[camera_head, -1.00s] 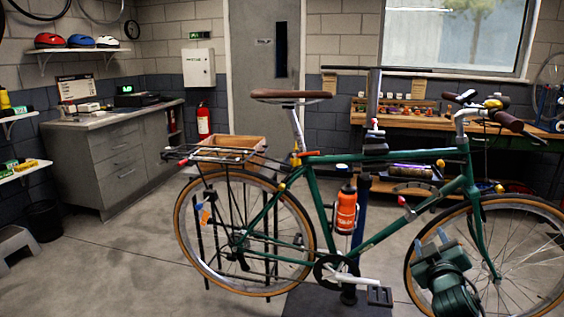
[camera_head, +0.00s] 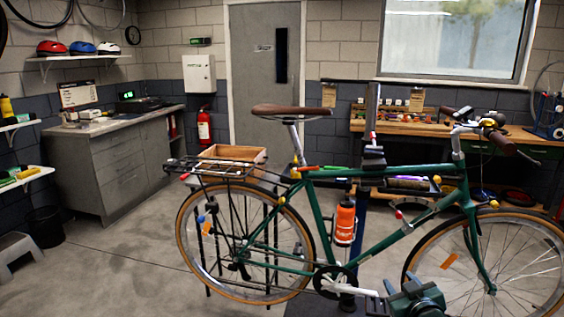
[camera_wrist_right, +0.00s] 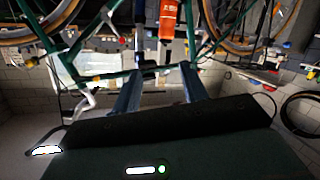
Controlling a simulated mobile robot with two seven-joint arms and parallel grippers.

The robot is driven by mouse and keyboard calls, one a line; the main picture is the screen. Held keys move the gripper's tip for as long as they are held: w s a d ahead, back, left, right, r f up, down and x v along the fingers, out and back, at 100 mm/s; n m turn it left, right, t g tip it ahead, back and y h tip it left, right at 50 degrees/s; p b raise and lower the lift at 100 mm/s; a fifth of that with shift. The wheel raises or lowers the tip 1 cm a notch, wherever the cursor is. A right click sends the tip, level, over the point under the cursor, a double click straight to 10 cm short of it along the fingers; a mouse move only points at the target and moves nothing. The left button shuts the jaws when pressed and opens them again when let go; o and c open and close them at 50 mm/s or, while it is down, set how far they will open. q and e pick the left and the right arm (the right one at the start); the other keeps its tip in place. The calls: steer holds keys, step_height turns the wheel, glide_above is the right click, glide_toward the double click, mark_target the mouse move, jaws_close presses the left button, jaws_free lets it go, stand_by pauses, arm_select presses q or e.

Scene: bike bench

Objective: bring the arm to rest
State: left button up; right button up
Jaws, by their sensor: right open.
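My right gripper (camera_head: 396,290) is at the bottom of the head view, in front of the lower part of the green bicycle (camera_head: 385,238), right of the pedals. In the right wrist view its two fingers (camera_wrist_right: 160,85) stand apart with nothing between them. The bicycle frame, wheels and orange bottle (camera_wrist_right: 168,18) show beyond the fingers in that view. I cannot tell how close the fingers are to the bicycle. My left gripper is not in view.
The bicycle is held on a stand. A wooden crate (camera_head: 232,153) shows behind its rear rack. A wooden workbench (camera_head: 398,127) stands behind it on the right and a grey cabinet (camera_head: 118,170) on the left. Bare floor (camera_head: 110,265) lies at front left.

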steer(key=s+a+f+g+y, duration=0.1)
steer(key=s+a+f, duration=0.3)
steer(key=s, duration=0.6)
steer(key=s+a+f+g+y, duration=0.1)
steer(key=s+a+f, duration=0.4)
steer(key=s, duration=0.5)
steer(key=s+a+f+g+y, duration=0.1)
steer(key=s+a+f, duration=0.3)
steer(key=s, duration=0.7)
steer(key=shift+a+f+m+g, duration=0.3)
steer(key=shift+a+g, duration=0.3)
steer(key=shift+g, duration=0.3)
